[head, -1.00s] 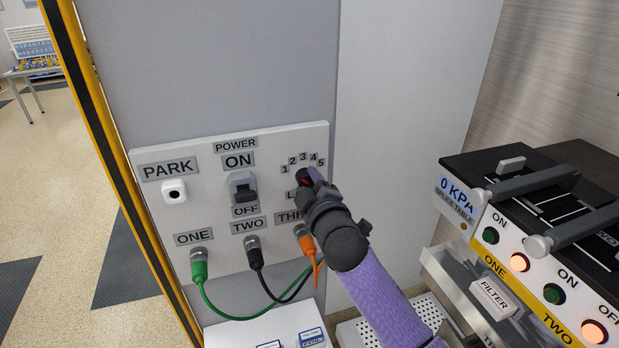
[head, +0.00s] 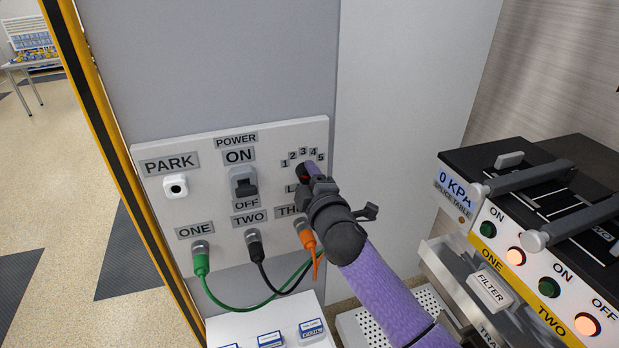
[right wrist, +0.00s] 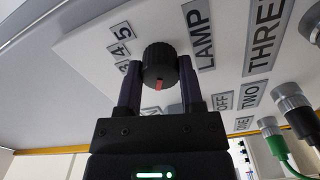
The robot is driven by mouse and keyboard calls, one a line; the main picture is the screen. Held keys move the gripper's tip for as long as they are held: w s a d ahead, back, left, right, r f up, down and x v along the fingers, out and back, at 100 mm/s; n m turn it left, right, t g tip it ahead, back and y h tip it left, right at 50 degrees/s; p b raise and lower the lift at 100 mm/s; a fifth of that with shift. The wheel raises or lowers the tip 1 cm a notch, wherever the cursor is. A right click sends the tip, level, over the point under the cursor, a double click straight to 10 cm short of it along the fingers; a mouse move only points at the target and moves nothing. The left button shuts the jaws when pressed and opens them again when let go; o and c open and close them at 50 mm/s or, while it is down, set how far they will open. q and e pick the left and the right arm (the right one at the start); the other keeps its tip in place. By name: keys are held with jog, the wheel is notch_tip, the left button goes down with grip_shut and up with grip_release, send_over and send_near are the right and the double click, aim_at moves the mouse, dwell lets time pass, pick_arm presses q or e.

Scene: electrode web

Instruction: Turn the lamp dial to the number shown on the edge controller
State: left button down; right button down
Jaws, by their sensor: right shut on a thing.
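The lamp dial (right wrist: 160,62) is a round black ridged knob with a red mark on the white panel. In the right wrist view it sits between the two fingers of my right gripper (right wrist: 159,80), which is shut on it. Its red mark faces the palm side, and I cannot tell which number it points to. In the head view my right gripper (head: 306,178) covers most of the dial and part of the LAMP label. The numbers 1 to 5 (head: 303,155) arc above it. The edge controller's number is not identifiable here. My left gripper is not in view.
The panel (head: 205,160) also carries a PARK button (head: 175,186), a POWER switch (head: 243,185), and green (head: 201,262), black (head: 255,246) and orange (head: 305,236) plugs close below my gripper. A splice table unit (head: 480,190) with handles stands at the right.

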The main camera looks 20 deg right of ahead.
jog(key=shift+c, duration=1.1)
grip_release()
jog(key=s, duration=1)
jog(key=shift+d, duration=0.15)
jog(key=shift+f, duration=0.1)
